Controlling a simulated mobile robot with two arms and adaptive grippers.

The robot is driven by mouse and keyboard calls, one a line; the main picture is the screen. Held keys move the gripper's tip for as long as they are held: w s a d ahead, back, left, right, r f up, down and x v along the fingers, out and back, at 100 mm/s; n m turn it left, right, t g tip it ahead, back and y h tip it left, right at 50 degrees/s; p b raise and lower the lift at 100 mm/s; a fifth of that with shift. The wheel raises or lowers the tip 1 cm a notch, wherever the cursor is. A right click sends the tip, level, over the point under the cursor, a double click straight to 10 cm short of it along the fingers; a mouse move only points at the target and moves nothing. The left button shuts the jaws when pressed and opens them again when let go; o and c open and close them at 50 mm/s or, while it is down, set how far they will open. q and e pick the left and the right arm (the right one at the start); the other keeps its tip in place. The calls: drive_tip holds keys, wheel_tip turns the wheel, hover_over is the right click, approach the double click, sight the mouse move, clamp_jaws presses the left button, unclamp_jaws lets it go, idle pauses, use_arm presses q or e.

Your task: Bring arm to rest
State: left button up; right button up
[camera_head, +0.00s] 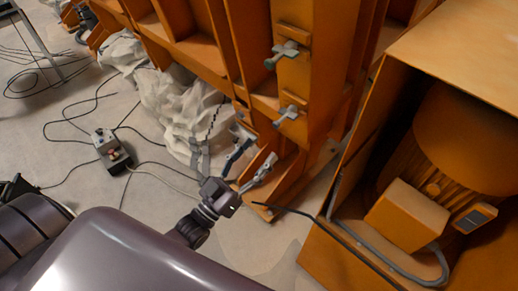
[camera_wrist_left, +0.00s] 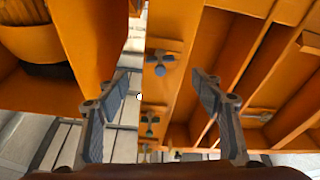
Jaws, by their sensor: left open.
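My left gripper (camera_head: 249,167) is in the middle of the head view, its two fingers spread apart with nothing between them. It is beside the lower part of the orange sandbed frame (camera_head: 240,62). In the left wrist view both fingers of the left gripper (camera_wrist_left: 168,92) stand wide apart, with an orange post and grey clamp fittings (camera_wrist_left: 160,62) beyond them. I cannot tell whether the fingers touch anything. My right gripper does not show.
An orange housing (camera_head: 322,255) with a large motor (camera_head: 465,140) stands at the right. Grey clamps (camera_head: 287,50) stick out from the frame. White crumpled sacking (camera_head: 180,105) lies along its foot. A small control box (camera_head: 112,151) and loose cables lie on the pale floor at left.

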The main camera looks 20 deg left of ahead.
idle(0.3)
use_arm(q)
drive_tip(key=s+a+f+g+y, duration=0.2)
drive_tip(key=s+f+g, duration=0.25)
drive_tip(key=f, duration=1.25)
drive_tip(key=s+a+f+g+y, duration=0.1)
drive_tip(key=s+f+g+y, duration=0.3)
drive_tip(key=f, duration=1.2)
drive_tip(key=s+f+g, duration=0.6)
drive_tip(key=s+f, duration=0.6)
drive_tip(key=f, duration=0.2)
drive_tip(key=s+f+g, duration=0.2)
drive_tip(key=s+f, duration=0.2)
drive_tip(key=s, duration=0.5)
drive_tip(key=s+f+m+g, duration=0.1)
drive_tip(key=s+f+g, duration=0.2)
drive_tip(key=s, duration=0.6)
drive_tip(key=shift+s+f+g+y, duration=0.35)
drive_tip(key=shift+f+y, duration=0.05)
